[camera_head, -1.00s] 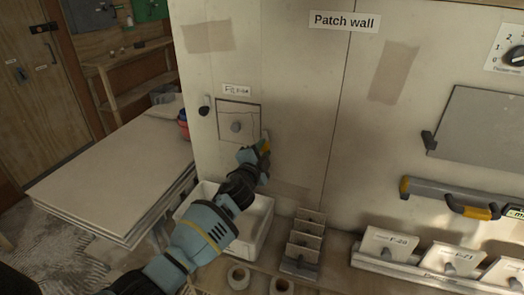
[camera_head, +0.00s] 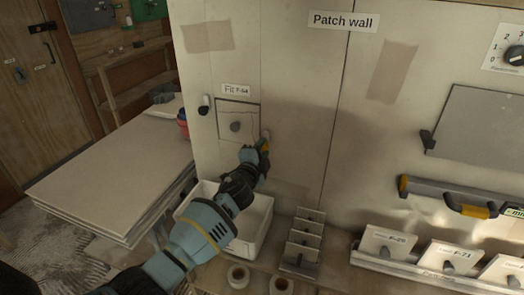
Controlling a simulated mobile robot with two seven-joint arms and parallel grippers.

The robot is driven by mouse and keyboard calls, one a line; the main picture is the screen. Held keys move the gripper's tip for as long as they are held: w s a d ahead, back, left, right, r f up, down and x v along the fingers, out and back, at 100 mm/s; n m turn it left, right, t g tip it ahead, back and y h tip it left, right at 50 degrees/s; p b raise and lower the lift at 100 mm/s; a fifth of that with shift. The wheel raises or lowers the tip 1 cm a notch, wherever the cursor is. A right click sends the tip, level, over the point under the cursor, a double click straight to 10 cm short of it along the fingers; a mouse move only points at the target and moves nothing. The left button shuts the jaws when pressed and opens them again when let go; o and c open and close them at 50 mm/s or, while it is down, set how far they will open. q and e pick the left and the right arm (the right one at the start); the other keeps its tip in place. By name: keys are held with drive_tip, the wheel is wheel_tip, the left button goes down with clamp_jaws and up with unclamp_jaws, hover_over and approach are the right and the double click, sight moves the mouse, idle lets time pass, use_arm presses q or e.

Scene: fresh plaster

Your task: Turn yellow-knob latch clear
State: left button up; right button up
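My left gripper (camera_head: 263,146) is at the lower right edge of this plate, against or just in front of the wall. A small yellow part (camera_head: 264,147) shows at its fingertips; I cannot tell whether it is the latch knob or part of the gripper. The fingers are too small and covered to tell their opening. A dark latch-like piece (camera_head: 204,104) is on the wall left of the plate. My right gripper is not in view.
A white bin (camera_head: 262,215) stands below my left arm. A rack of small plates (camera_head: 303,240) and two tape rolls (camera_head: 238,277) are on the ledge. A stack of boards (camera_head: 110,180) lies at left. A level (camera_head: 450,197) hangs at right.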

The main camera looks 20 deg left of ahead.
use_arm(q)
drive_tip(key=o, duration=0.3)
drive_tip(key=shift+s, duration=0.65)
drive_tip(key=s+p, duration=0.1)
drive_tip(key=s, duration=0.5)
drive_tip(key=shift+s, duration=0.25)
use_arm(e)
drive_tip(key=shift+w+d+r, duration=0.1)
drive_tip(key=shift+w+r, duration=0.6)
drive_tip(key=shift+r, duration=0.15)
use_arm(q)
drive_tip(key=shift+a, duration=0.1)
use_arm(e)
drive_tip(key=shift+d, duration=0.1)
use_arm(q)
drive_tip(key=shift+f, duration=0.1)
